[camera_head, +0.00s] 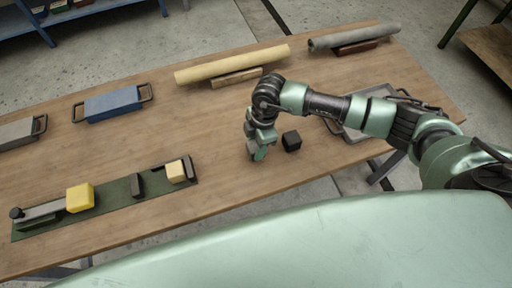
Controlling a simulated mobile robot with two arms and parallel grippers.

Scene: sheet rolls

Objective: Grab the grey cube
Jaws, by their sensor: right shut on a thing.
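My right arm reaches in from the right, and its gripper (258,151) points down at the tabletop near the middle of the wooden table. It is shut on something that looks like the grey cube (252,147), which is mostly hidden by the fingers. I cannot tell whether the cube still touches the table. A black cube (291,141) sits on the table just right of the gripper, apart from it. My left gripper is not in view.
A grey metal tray (352,135) lies under my right forearm. A green board (116,206) with a yellow block (80,197) and a cream block (176,171) is at the left front. A blue tray (112,104), a yellow roll (232,65) and a grey roll (354,37) lie farther back.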

